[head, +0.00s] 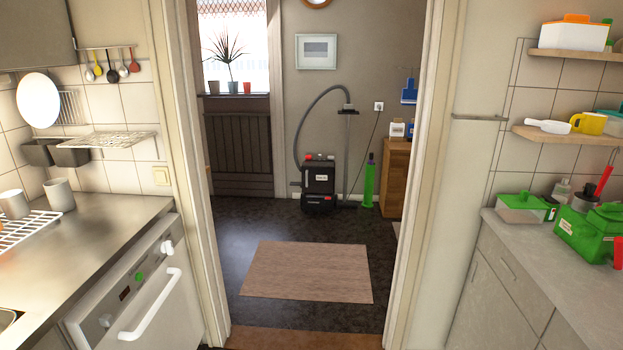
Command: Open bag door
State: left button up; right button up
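A black vacuum cleaner (319,182) stands upright on the dark floor of the room beyond the doorway, near its back wall. Its front has a pale label and red and white parts on top. A grey hose (308,118) curves up from it to a dark floor tool or handle on a tube (347,140) to its right. I cannot make out a separate bag door or whether it is open at this distance. Neither of my grippers is in view.
An open doorway with pale frames leads ahead, with a wooden threshold (290,338) and a brown rug (308,271) beyond. A dishwasher (140,300) and counter stand left, a grey counter (562,262) right. A green bottle-like object (368,183) and wooden cabinet (395,178) stand right of the vacuum.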

aim_at(317, 177)
jog(key=i, duration=2.7)
jog(key=i+z, duration=0.1)
jog(key=i, duration=0.65)
jog(key=i+j, duration=0.15)
jog(key=i, duration=0.6)
jog(key=l+z, duration=0.05)
